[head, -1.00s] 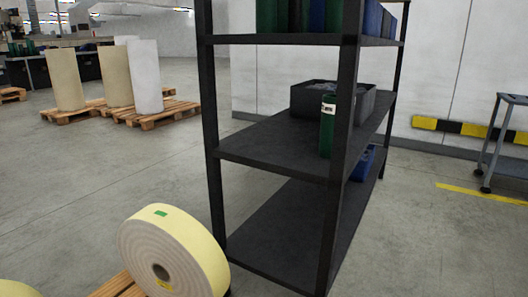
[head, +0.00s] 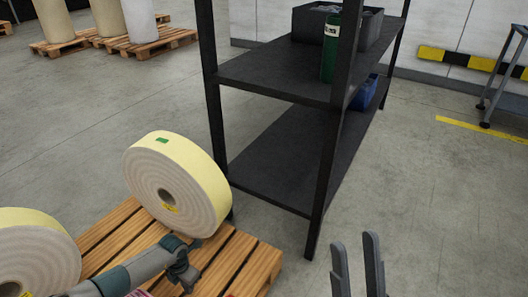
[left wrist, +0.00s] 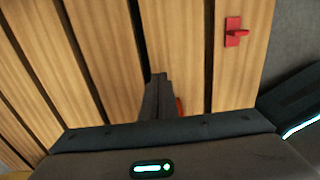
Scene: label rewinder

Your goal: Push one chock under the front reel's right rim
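Two cream paper reels stand upright on a wooden pallet (head: 262,268): one reel (head: 178,187) near the shelf, and a nearer reel (head: 38,258) cut by the left edge. My left gripper (head: 186,277) is low over the pallet, below the first reel. In the left wrist view its fingers (left wrist: 157,97) look closed together over the slats. A red chock (left wrist: 233,32) lies on a slat beyond them, to the right. Another red piece (left wrist: 180,106) shows beside the fingers, mostly hidden; whether they touch it I cannot tell. My right gripper (head: 357,268) is open and empty, right of the pallet.
A dark shelf rack (head: 275,160) stands behind the pallet, holding a green cylinder (head: 328,55), a dark bin (head: 365,28) and a blue bin (head: 364,92). Other loaded pallets (head: 150,45) are far at the back left.

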